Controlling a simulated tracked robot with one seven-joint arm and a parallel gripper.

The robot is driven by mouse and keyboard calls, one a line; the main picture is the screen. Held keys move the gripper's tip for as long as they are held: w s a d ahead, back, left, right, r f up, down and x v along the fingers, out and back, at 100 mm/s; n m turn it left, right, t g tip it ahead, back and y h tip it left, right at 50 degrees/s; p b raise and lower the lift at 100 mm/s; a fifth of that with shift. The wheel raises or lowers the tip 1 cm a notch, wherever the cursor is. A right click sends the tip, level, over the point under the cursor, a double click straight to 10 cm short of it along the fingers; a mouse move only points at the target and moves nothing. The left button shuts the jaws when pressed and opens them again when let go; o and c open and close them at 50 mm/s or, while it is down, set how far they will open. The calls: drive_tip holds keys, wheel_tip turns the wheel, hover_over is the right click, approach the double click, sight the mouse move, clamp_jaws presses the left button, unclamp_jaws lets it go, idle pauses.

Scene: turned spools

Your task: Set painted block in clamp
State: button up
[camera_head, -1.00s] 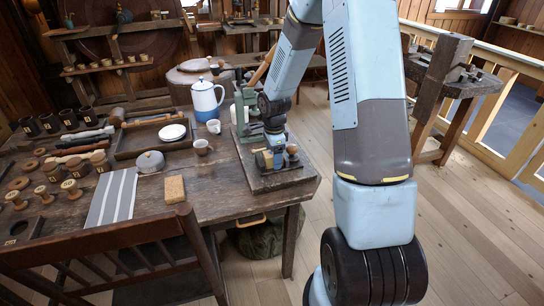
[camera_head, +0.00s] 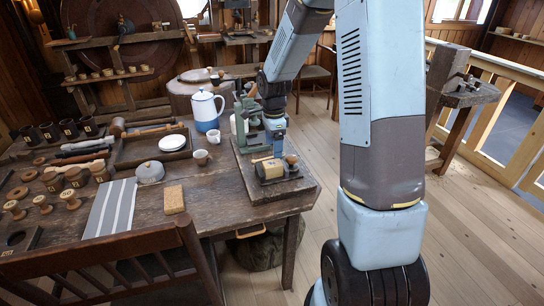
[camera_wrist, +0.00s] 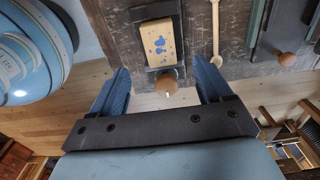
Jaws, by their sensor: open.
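The painted block (camera_head: 268,170), pale wood with blue paint spots, lies in a dark clamp on the wooden board at the table's right end. In the wrist view the block (camera_wrist: 158,42) sits between dark edges of the clamp (camera_wrist: 161,71), with the clamp's round wooden knob (camera_wrist: 166,84) at its near end. The knob also shows in the head view (camera_head: 291,159). My gripper (camera_wrist: 160,68) is open and empty, its blue fingers apart on either side of the knob. In the head view my gripper (camera_head: 276,124) is above and behind the block, partly unclear against the green machine.
A green machine (camera_head: 249,115) stands on the same board (camera_head: 285,187), close to my gripper. A chair (camera_head: 120,252) stands in front.

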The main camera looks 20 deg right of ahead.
drive_tip(key=s+r+n+t, duration=0.3)
drive_tip(key=s+r+n, duration=0.8)
drive_tip(key=r, duration=0.8)
drive_tip(key=s+r+n+t, duration=0.1)
drive_tip(key=s+r+n, duration=0.1)
drive_tip(key=s, duration=0.6)
drive_tip(key=s+r+n+t, duration=0.1)
drive_tip(key=s+r+n, duration=0.2)
drive_tip(key=s, duration=0.6)
drive_tip(key=shift+s+a+r+n+t, duration=0.2)
drive_tip(key=shift+a+n+t, duration=0.1)
drive_tip(key=shift+n, duration=0.7)
